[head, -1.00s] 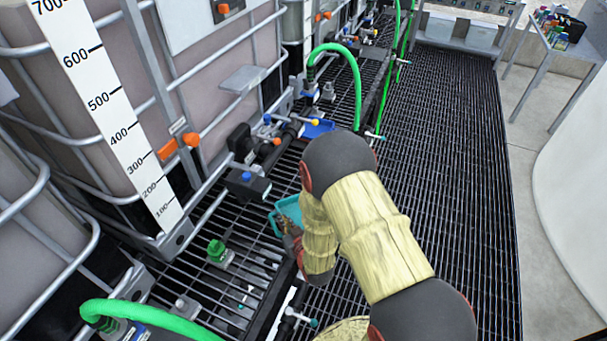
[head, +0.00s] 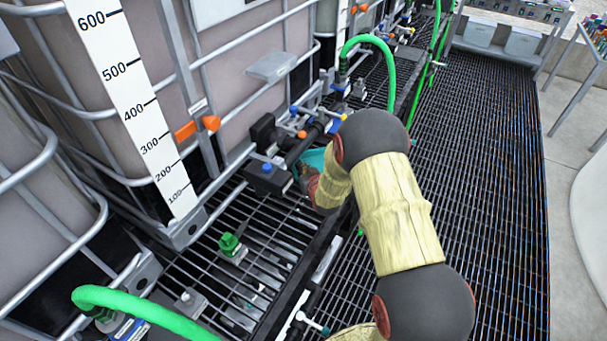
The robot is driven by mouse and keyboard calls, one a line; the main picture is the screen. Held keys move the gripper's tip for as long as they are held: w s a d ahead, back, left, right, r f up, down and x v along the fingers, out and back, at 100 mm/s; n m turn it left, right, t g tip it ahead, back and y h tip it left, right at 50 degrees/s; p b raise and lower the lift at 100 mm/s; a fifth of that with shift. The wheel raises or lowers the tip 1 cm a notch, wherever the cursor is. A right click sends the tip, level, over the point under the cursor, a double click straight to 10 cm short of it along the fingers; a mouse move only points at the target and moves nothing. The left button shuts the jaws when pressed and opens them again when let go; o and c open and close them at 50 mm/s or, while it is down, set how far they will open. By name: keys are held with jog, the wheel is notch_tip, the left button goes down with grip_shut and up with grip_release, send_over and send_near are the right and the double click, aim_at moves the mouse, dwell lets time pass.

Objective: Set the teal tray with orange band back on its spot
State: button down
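The teal tray (head: 314,158) shows only as a small patch behind my forearm, below the black valve and pipe at the foot of the tank. Its orange band is not visible. My gripper (head: 305,180) is at the tray's near side, mostly hidden by my own arm. I cannot see its fingertips or whether they are closed on the tray.
A black valve with a blue cap (head: 267,175) and a valve with orange and yellow knobs (head: 301,133) stick out close by. Green hoses (head: 366,45) arch nearby. Large caged tanks (head: 60,130) line the left.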

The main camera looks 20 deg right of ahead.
jog(key=shift+w+d, duration=0.1)
jog(key=shift+w, duration=0.7)
jog(key=shift+f+b, duration=0.8)
jog(key=shift+f, duration=0.9)
jog(key=shift+f, duration=0.15)
jog(key=c, duration=2.1)
grip_release()
jog(key=shift+c, duration=0.2)
jog(key=shift+o, duration=0.5)
